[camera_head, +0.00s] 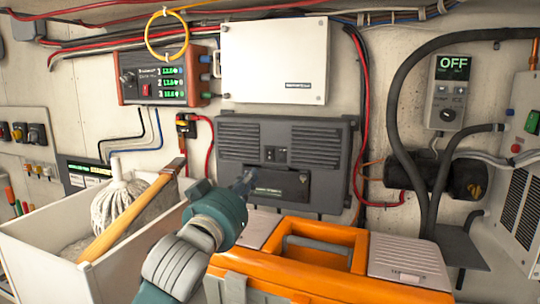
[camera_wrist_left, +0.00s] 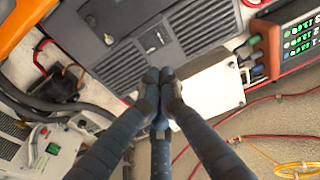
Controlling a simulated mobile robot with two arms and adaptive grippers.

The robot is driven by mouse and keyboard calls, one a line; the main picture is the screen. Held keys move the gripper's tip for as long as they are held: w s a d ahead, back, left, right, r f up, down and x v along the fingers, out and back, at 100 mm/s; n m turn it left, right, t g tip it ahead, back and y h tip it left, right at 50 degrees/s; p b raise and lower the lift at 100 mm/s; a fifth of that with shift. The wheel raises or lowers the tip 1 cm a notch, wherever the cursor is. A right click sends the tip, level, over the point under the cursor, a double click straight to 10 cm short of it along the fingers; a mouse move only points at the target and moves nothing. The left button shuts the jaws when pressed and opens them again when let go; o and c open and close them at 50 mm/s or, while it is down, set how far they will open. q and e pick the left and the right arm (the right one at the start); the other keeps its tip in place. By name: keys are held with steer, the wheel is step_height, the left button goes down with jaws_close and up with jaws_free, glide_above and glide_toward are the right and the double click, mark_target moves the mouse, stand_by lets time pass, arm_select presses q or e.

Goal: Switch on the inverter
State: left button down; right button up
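The likely inverter is a dark grey ribbed box (camera_head: 233,145) on the back wall, with a small black switch panel (camera_head: 275,155) between its vents and a dark recessed panel below. The wrist view shows the grey box (camera_wrist_left: 205,25) turned around, with its small switch area (camera_wrist_left: 153,42). My left gripper (camera_head: 247,180) points at the box's lower middle, in front of the dark panel. In the wrist view its fingers (camera_wrist_left: 158,76) meet at the tips with nothing between them. I cannot tell whether they touch the box. My right gripper is not in view.
An orange toolbox (camera_head: 330,276) stands below the box. A white bin (camera_head: 45,255) with a mop and wooden handle is at left. A white cabinet (camera_head: 275,60) hangs above. A control unit (camera_head: 447,92) at right reads OFF. Thick cables hang at right.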

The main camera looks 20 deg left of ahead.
arm_select(q)
steer(key=p, duration=0.3)
glide_toward(273, 151)
steer(key=w+p, duration=0.1)
steer(key=w, duration=0.1)
steer(key=w+p, duration=0.2)
steer(key=w, duration=0.1)
steer(key=shift+w+r, duration=0.35)
steer(key=shift+r, duration=0.05)
steer(key=shift+w, duration=0.65)
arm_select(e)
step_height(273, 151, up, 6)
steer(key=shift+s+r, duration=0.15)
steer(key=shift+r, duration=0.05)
arm_select(q)
steer(key=shift+f, duration=0.1)
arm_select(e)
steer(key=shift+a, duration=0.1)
